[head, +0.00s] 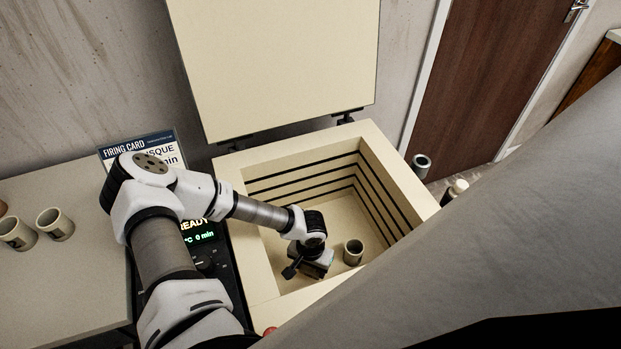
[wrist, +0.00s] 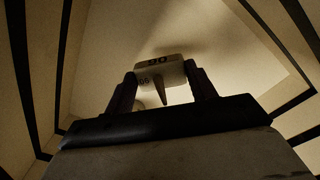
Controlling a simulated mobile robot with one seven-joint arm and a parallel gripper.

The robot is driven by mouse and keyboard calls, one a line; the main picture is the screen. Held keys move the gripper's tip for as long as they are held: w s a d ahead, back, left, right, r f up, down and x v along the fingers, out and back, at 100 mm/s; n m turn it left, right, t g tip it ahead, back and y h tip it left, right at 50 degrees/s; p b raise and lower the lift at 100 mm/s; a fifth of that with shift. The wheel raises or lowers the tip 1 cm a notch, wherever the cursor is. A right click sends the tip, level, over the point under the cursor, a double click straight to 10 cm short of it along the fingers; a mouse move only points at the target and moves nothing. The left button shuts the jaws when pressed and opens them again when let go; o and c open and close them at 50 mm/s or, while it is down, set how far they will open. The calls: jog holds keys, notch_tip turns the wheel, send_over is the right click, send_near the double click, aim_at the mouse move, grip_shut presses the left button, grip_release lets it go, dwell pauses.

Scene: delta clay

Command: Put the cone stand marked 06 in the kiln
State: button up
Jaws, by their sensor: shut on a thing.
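The kiln (head: 402,174) stands open with its lid (head: 285,65) raised at the back. My arm reaches over its left wall, and my gripper (head: 312,264) is low inside the chamber. In the wrist view my gripper (wrist: 161,80) is shut on the cone stand marked 06 (wrist: 172,70), a pale block with dark digits and a pointed cone. In the head view the stand is hidden by my gripper. I cannot tell whether it touches the kiln floor.
A cup (head: 353,252) stands on the kiln floor just right of my gripper. Two more cups (head: 55,224) stand on the table (head: 70,285) at left, near a firing card (head: 118,148). The controller display (head: 198,236) reads READY. Free floor shows toward the kiln's back.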

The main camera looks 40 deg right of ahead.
jog(key=shift+f+p, duration=0.3)
jog(key=shift+f, duration=1.9)
jog(key=shift+f, duration=0.2)
jog(key=o, duration=1)
jog(key=shift+r, duration=0.1)
notch_tip(320, 180, up, 12)
jog(key=shift+r+b, duration=0.15)
jog(key=shift+b, duration=0.7)
